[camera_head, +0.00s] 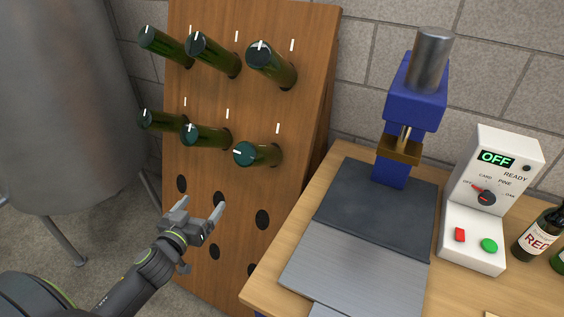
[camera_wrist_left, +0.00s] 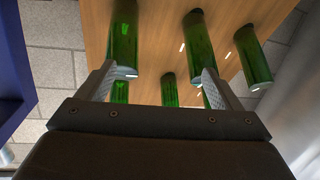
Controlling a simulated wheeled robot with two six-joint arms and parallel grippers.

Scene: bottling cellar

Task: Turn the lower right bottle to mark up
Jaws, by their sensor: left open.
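The lower right bottle (camera_head: 262,154) is dark green and sticks out of the wooden rack (camera_head: 210,270) at the right end of the lower row. The white mark on its end points left. The other bottles' end marks point roughly up. My left gripper (camera_head: 209,217) is open and empty, below and left of this bottle, in front of the rack's empty holes. In the left wrist view, green bottles show beyond the open fingers (camera_wrist_left: 154,82); the leftmost near one (camera_wrist_left: 123,35) looks like the lower right bottle. My right gripper is in neither view.
Neighbouring bottles (camera_head: 212,137) and an upper row (camera_head: 275,70) crowd the rack. Right of it stands a bench (camera_head: 262,290) with a blue press (camera_head: 415,105), a control box (camera_head: 480,210) reading OFF and a red-labelled bottle (camera_head: 540,235). A steel tank (camera_head: 65,100) stands at left.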

